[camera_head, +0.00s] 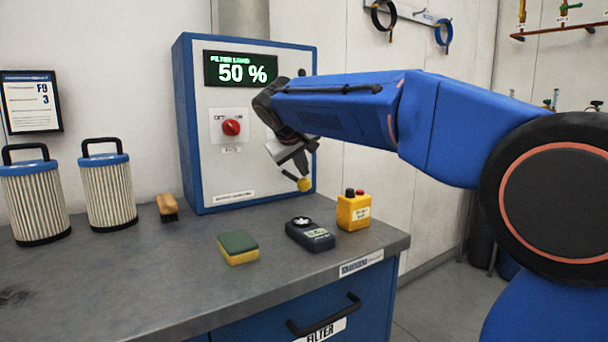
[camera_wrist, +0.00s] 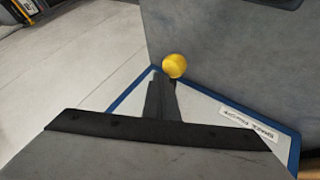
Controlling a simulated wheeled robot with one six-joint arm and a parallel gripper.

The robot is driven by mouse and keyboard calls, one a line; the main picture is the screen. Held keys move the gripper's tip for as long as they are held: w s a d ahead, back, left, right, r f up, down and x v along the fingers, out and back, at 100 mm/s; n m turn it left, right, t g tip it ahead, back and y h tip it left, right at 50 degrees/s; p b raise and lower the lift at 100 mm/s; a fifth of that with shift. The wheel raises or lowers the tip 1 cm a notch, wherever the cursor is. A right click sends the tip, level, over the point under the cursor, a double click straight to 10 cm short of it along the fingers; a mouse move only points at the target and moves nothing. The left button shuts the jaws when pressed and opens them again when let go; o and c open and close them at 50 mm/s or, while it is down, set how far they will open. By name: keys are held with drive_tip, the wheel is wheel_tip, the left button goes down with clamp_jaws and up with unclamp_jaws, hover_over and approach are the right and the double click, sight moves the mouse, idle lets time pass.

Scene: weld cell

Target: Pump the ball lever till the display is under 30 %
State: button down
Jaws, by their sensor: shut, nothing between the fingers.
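The display (camera_head: 240,69) on the blue and white filter cabinet (camera_head: 207,178) reads "FILTER LOAD 50 %" in the head view. The yellow ball (camera_head: 304,184) of the lever shows low on the right part of the cabinet front. It also shows in the wrist view (camera_wrist: 175,65), just beyond my fingertips. My gripper (camera_head: 302,165) is shut and empty, right above the ball in the head view. In the wrist view my shut fingers (camera_wrist: 163,88) end close to the ball; I cannot tell whether they touch it. Most of the lever's arm is hidden by my gripper.
A red knob (camera_head: 231,127) sits on the cabinet front. The workbench (camera_head: 150,270) carries a sponge (camera_head: 238,247), a dark meter (camera_head: 310,234), a yellow button box (camera_head: 353,211), a brush (camera_head: 167,207) and two filter cartridges (camera_head: 108,190).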

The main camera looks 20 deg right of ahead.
drive_tip(key=shift+f, duration=1.35)
idle(1.5)
drive_tip(key=shift+r, duration=0.15)
idle(0.3)
drive_tip(key=shift+r, duration=2.55)
drive_tip(key=shift+r, duration=0.1)
drive_tip(key=shift+r, duration=2.4)
